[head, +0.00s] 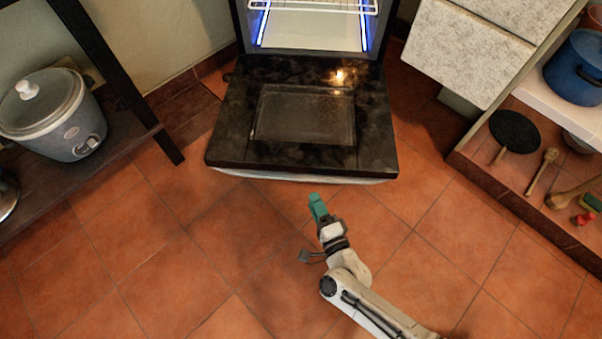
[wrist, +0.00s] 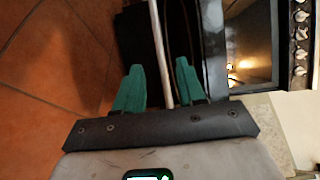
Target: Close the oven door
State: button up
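The oven door (head: 230,125) hangs wide open and lies about flat, its dark inner side with a glass pane facing up. Its pale handle bar (head: 300,178) runs along the near edge. My gripper (head: 317,200) is just in front of that edge, right of its middle, apart from the door in the head view. In the wrist view my gripper (wrist: 158,72) has its two green fingers apart, with the handle bar (wrist: 160,45) showing in the gap between them. I cannot tell whether the fingers touch it.
The lit oven cavity (head: 310,30) with a wire rack is behind the door. A cooker pot (head: 55,115) stands on a dark shelf at left. White drawers (head: 465,50) and a shelf with a blue pot (head: 577,70) are at right. The tiled floor (head: 200,260) in front is clear.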

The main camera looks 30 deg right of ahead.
aim_at(303, 179)
jog(key=w+b, duration=0.1)
jog(key=w, duration=0.2)
jog(key=w+b, duration=0.1)
jog(key=w, duration=0.3)
jog(key=w+b, duration=0.1)
jog(key=w, duration=0.2)
jog(key=shift+w+d+f, duration=0.3)
jog(key=shift+d, duration=0.1)
grip_shut()
